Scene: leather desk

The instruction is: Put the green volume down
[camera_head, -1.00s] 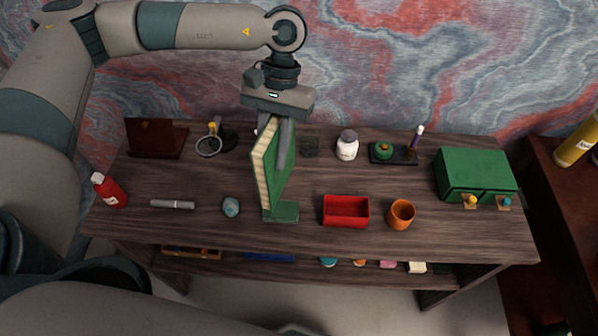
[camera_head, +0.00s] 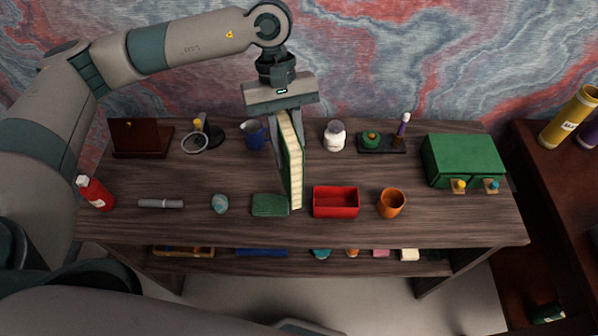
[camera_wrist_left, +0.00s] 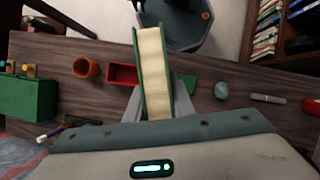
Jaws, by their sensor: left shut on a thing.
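The green volume (camera_head: 292,165) is a book with green covers and cream page edges. My left gripper (camera_head: 287,125) is shut on it from above and holds it upright over the desk, its page edges facing the head camera. In the left wrist view the book (camera_wrist_left: 153,75) stands out from between the fingers of my left gripper (camera_wrist_left: 155,108). Its lower end is between a flat green block (camera_head: 270,205) and a red tray (camera_head: 336,202). I cannot tell whether it touches the desk. My right gripper is not in view.
An orange cup (camera_head: 391,203) stands right of the tray. A green box (camera_head: 462,160) is at the right. A blue mug (camera_head: 252,135) and a white bottle (camera_head: 334,136) stand behind the book. A round stone (camera_head: 220,204) lies left of the block. Bare desk (camera_head: 225,178) shows on the left.

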